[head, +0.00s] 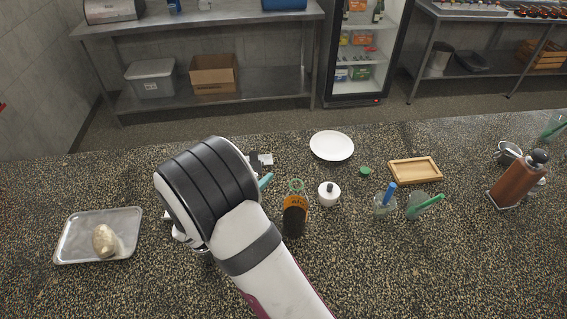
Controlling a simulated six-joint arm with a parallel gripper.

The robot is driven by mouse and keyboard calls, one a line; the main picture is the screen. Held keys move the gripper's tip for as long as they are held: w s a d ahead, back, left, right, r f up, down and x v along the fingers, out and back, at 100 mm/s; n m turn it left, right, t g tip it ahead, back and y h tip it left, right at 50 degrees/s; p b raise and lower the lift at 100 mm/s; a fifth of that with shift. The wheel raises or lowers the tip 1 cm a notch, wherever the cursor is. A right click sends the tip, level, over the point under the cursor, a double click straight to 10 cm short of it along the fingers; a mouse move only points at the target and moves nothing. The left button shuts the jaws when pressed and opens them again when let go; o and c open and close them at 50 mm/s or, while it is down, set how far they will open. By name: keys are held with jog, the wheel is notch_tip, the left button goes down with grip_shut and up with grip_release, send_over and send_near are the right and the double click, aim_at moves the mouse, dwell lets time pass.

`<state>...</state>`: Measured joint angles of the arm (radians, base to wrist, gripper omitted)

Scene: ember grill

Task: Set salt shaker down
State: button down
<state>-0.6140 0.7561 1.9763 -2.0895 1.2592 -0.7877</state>
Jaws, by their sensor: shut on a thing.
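My gripper (184,238) shows only in part, as white pieces below and left of my dark-ringed wrist. It is low over the speckled counter (160,285), to the right of the metal tray. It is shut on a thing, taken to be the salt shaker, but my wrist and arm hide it. I cannot tell whether it touches the counter.
A metal tray (72,245) holding a potato-like lump (105,240) is at left. Right of my arm stand a dark orange-labelled bottle (294,216) and a white lidded pot (329,195). A white plate (332,146) and wooden tray (415,181) lie behind.

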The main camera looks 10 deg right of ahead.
jog(key=w+d+r, duration=0.1)
jog(key=w+d, duration=0.7)
jog(key=d, duration=0.3)
jog(key=w+d+r, duration=0.2)
jog(key=w+d, duration=0.7)
jog(key=d, duration=0.3)
jog(key=w+a+f, duration=0.2)
jog(key=a+f, duration=0.1)
jog(key=w+a+f, duration=0.2)
jog(key=a+f, duration=0.1)
jog(key=f, duration=0.1)
jog(key=w+a+f, duration=0.2)
jog(key=a+f, duration=0.1)
jog(key=shift+w+a+f, duration=0.15)
jog(key=shift+a+f, duration=0.1)
jog(key=shift+a, duration=0.1)
jog(key=shift+f, duration=0.3)
jog(key=shift+c, duration=1)
grip_release()
jog(key=shift+f, duration=0.15)
